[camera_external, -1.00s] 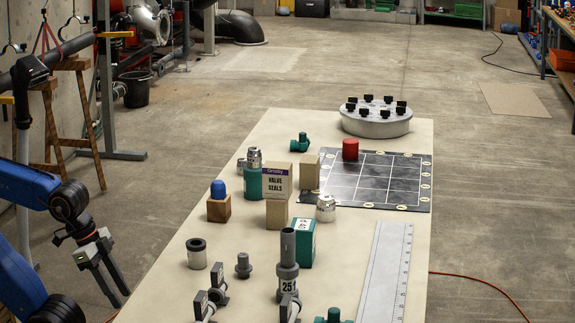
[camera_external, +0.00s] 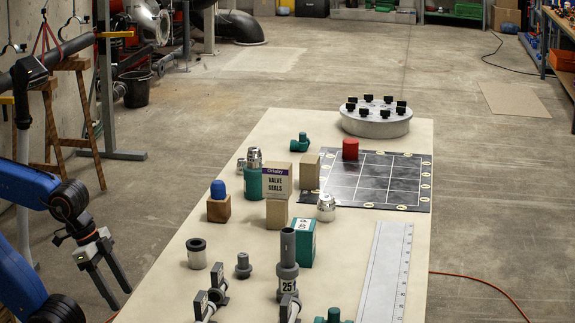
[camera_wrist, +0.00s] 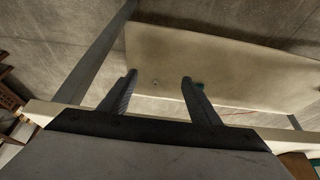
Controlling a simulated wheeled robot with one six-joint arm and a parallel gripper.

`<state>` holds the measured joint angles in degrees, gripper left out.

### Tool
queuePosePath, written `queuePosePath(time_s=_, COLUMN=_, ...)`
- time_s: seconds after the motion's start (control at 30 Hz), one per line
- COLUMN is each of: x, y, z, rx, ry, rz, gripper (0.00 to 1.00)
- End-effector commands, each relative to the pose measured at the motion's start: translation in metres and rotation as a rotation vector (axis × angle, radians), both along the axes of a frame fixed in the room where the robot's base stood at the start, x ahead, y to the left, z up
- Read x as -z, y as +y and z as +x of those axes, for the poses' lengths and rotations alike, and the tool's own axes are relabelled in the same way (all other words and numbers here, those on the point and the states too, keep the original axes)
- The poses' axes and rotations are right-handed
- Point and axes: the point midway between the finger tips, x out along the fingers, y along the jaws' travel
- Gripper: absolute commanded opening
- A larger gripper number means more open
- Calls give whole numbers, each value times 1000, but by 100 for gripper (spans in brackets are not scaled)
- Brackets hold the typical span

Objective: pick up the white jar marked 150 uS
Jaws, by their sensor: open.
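No marking 150 uS is legible in either view. A pale, short cylinder with a dark top (camera_external: 196,253) stands upright at the left of the table; I cannot tell whether it is the jar. My gripper (camera_external: 122,299) is open and empty, pointing down off the table's left edge, apart from all of these. In the wrist view my gripper (camera_wrist: 159,76) shows two spread fingers with nothing between them but pale surface.
The table (camera_external: 165,290) also holds a blue-topped wooden block (camera_external: 218,208), a valve seals box (camera_external: 277,181), a grey pipe piece marked 25 (camera_external: 287,262), small fittings, a ruler (camera_external: 386,275) and a round flanged lid (camera_external: 376,122). Objects crowd its middle; its near left strip is bare.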

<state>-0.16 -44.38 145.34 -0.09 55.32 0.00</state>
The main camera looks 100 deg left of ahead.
Motion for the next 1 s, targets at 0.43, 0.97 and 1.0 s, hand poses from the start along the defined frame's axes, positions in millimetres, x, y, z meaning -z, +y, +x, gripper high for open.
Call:
queuePosePath(time_s=0.43, x=-59, y=0, z=2, rx=0, ry=-6, rz=0, gripper=57)
queuePosePath(time_s=0.97, x=-278, y=0, z=1, rx=0, ry=-2, rz=0, gripper=57)
queuePosePath(time_s=1.0, x=-288, y=0, z=1, rx=0, ry=-2, rz=0, gripper=57)
